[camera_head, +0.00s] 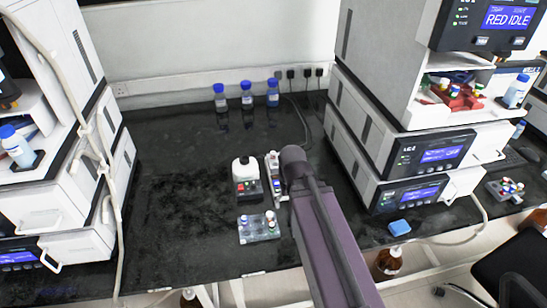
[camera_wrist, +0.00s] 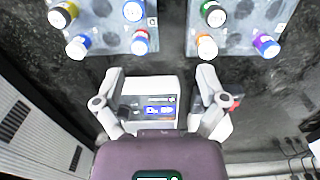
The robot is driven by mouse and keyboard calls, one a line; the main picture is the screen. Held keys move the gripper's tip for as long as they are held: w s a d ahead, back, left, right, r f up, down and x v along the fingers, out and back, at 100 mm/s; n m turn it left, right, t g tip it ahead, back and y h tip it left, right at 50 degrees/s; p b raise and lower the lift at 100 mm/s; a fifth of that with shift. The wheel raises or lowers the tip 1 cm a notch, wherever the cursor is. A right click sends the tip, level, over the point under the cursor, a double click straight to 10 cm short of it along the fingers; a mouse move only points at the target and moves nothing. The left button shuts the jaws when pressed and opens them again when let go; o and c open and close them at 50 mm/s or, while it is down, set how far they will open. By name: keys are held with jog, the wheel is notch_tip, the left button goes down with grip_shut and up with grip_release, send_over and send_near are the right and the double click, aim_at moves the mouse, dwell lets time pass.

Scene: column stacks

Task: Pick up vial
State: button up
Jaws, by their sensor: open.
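In the wrist view my gripper (camera_wrist: 159,75) is open, with its two grey fingers spread and nothing between them. Vials with coloured caps stand in two clear racks beyond the fingertips. The left rack (camera_wrist: 108,36) holds vials with yellow, blue and red caps, including a red-capped vial (camera_wrist: 141,42). The right rack (camera_wrist: 236,40) holds a green-capped vial (camera_wrist: 212,16), an orange-capped vial (camera_wrist: 206,48) and a purple-capped vial (camera_wrist: 266,46). In the head view a clear rack with vials (camera_head: 259,237) lies left of my arm. Which vial is meant cannot be told.
A white device with a blue screen (camera_wrist: 155,88) shows between the fingers. A white-topped device (camera_head: 245,172) stands left of my arm. Three blue-capped bottles (camera_head: 247,98) stand at the back. Instrument stacks (camera_head: 395,150) flank the dark bench, whose left middle (camera_head: 180,180) is clear.

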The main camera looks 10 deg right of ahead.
jog(key=shift+c, duration=0.9)
notch_tip(320, 180, up, 12)
jog(key=m+p, duration=0.9)
jog(key=p, duration=0.3)
send_over(273, 152)
jog(key=shift+s+d, duration=0.1)
jog(key=shift+d, duration=0.05)
jog(key=shift+f, duration=0.1)
notch_tip(273, 152, down, 8)
jog(key=b, duration=0.8)
jog(key=shift+f+b, duration=0.25)
jog(key=shift+b, duration=0.1)
jog(key=shift+f, duration=0.15)
jog(key=shift+f+b, duration=2.45)
jog(key=shift+b, duration=0.15)
jog(key=c, duration=0.9)
